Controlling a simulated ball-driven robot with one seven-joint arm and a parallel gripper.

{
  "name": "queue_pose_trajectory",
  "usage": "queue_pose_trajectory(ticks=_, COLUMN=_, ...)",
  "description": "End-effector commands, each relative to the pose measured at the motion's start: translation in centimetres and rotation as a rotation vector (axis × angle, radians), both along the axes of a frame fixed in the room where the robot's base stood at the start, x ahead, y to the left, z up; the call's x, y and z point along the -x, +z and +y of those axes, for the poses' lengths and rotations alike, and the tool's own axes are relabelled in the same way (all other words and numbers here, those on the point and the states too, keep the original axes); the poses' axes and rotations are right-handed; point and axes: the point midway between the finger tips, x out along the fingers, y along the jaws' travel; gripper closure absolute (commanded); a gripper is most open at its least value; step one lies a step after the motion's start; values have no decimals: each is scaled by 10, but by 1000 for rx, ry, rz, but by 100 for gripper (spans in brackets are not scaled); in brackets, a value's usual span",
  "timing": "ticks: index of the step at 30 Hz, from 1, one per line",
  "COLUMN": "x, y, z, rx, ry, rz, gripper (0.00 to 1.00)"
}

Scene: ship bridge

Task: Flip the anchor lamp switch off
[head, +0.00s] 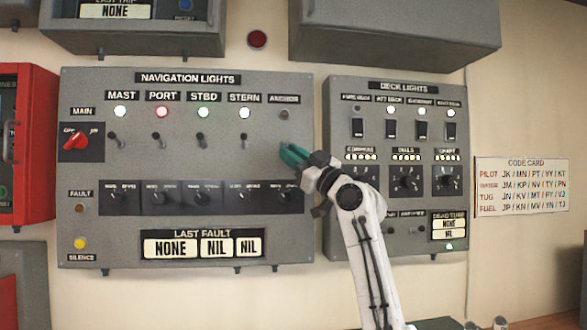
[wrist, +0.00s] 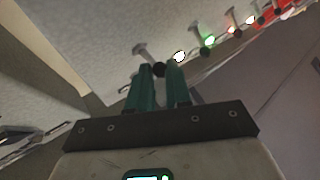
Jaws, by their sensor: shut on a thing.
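The anchor lamp (head: 284,115) at the right end of the navigation lights panel (head: 200,255) looks dark. Its label above is hard to read. My gripper (head: 284,150), with green fingers, is at the spot below this lamp and hides the anchor lamp switch there. In the wrist view, my gripper (wrist: 160,70) is shut on the switch's dark round knob (wrist: 160,69); a pale stem runs from the knob up to the panel. The mast, port, stbd and stern lamps are lit, each with a toggle below it.
The stern toggle (head: 244,141) is the nearest neighbour on the left. A row of dark dials (head: 200,197) lies below. The deck lights panel (head: 335,200) stands close on the right, partly behind my arm. A grey box (head: 395,30) juts out above.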

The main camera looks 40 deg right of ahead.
Motion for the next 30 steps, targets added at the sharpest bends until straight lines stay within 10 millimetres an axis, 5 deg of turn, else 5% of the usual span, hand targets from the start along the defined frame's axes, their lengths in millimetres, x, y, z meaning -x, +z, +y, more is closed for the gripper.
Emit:
queue_pose_trajectory(ticks=19, x=-1, y=-1, z=1, rx=20, ry=3, rz=-28, gripper=100)
queue_pose_trajectory(ticks=20, x=-1, y=-1, z=1, rx=20, ry=3, rz=-28, gripper=79)
queue_pose_trajectory(ticks=27, x=-1, y=-2, z=0, rx=19, ry=2, rz=-28, gripper=56)
queue_pose_trajectory(ticks=30, x=-1, y=-2, z=0, rx=19, ry=1, rz=-27, gripper=56)
